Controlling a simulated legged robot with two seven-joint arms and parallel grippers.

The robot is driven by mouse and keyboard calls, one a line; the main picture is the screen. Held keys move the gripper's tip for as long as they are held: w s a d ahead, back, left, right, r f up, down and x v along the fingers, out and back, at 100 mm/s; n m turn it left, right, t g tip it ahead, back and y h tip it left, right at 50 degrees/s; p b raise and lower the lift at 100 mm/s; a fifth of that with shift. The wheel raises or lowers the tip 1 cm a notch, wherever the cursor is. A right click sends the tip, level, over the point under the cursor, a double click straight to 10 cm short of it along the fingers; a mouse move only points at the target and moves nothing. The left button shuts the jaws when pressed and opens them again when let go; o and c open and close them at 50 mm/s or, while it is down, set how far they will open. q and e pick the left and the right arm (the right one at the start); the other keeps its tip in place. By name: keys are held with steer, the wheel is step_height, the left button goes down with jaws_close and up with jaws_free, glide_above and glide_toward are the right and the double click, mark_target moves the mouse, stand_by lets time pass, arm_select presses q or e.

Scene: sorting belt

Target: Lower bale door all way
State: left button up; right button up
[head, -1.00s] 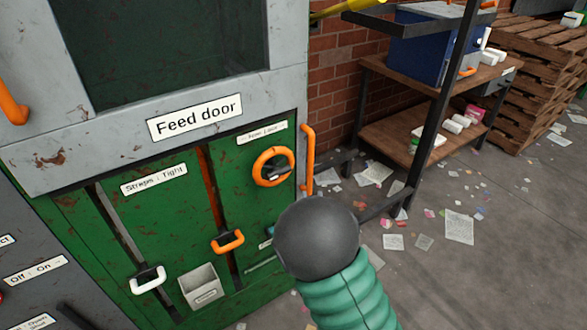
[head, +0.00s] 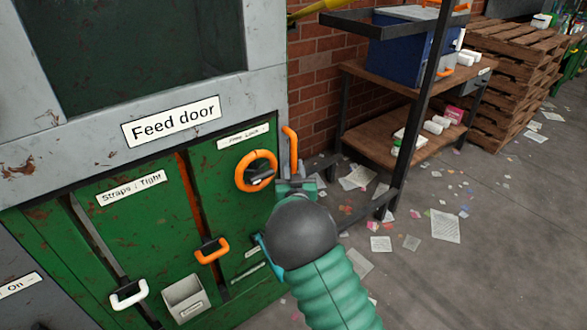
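The green baler front (head: 235,200) fills the left, with a grey upper panel labelled "Feed door" (head: 171,122) above it. An orange vertical handle (head: 291,150) stands at the right edge of the green front, beside an orange ring wheel (head: 256,171). My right gripper (head: 294,183) is at the lower part of that handle. My own dark wrist ball and green sleeve hide much of the gripper, so I cannot tell whether its fingers are closed on the handle. My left gripper is not in view.
An orange latch handle (head: 212,251), a white strap handle (head: 129,294) and a small grey box (head: 186,298) are on the front. A wooden shelf unit (head: 402,135) with a dark frame stands to the right. Papers litter the floor; pallets (head: 510,70) stand behind.

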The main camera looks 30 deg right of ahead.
jaws_close()
steer(key=shift+f, duration=0.1)
stand_by(1.1)
